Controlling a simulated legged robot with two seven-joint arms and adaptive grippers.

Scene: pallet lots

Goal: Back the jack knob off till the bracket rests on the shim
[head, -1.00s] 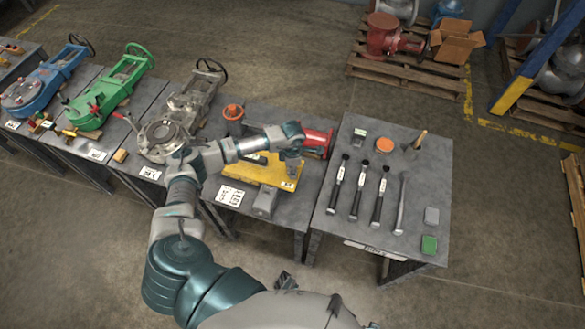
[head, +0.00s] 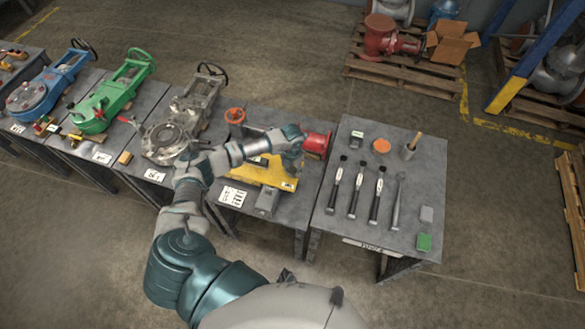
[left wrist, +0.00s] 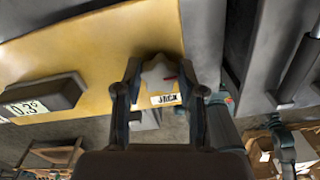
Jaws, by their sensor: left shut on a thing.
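The yellow bracket (head: 247,172) lies on the grey bench in the head view. It fills the upper part of the left wrist view (left wrist: 95,45). A pale, lobed jack knob (left wrist: 158,72) stands at its edge, beside a white label reading JACK. My left gripper (left wrist: 162,88) is shut on this knob, one finger on each side. In the head view the left gripper (head: 291,168) is over the right end of the bracket, and the knob is hidden there. I cannot pick out the shim or tell whether the bracket touches it. My right gripper is not in view.
A dark box (left wrist: 45,95) reading about 0.3° sits on the bracket. A red flanged part (head: 316,143) is just beyond my gripper. A grey block (head: 267,202) lies in front. The right-hand table (head: 335,225) holds several tools.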

